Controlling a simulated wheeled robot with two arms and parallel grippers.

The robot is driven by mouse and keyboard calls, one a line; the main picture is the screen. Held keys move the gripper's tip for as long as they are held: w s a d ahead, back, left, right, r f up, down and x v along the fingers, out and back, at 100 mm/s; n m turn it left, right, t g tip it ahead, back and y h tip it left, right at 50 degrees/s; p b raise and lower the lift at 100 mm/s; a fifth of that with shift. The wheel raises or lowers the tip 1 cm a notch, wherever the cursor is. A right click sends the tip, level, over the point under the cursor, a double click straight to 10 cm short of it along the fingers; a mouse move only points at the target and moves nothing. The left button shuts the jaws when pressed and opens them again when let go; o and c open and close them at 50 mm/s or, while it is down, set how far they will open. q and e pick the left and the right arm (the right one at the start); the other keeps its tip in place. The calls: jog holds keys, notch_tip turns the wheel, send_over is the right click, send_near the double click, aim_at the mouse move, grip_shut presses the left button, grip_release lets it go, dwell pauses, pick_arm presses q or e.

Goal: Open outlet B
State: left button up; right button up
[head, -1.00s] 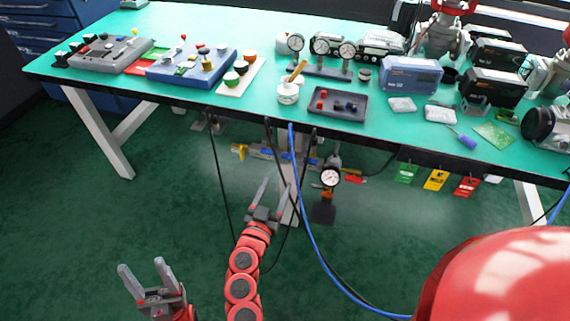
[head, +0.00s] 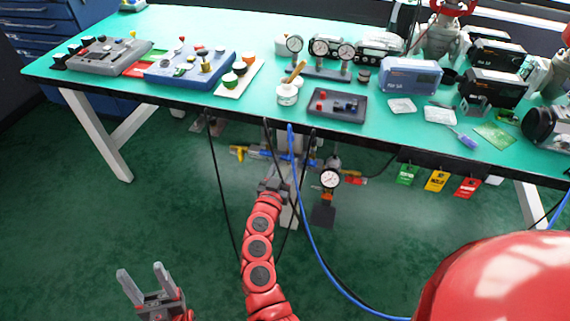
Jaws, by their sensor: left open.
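A valve assembly hangs under the workbench. It has a yellow handle (head: 238,152) at its left end, a red handle (head: 357,180) at its right, and a round pressure gauge (head: 330,178). No label for outlet B can be read. My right gripper (head: 276,165) is up at the middle of the assembly, below the table edge. Its fingers are small and blend with the pipes, so their opening and any contact cannot be told. My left gripper (head: 140,270) is open and empty at the lower left, above the floor.
A blue hose (head: 307,210) and black cables (head: 222,190) hang in front of the assembly, close to my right arm. Green, yellow and red tags (head: 436,180) hang at the right. The floor at left is clear.

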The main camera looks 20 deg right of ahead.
grip_shut()
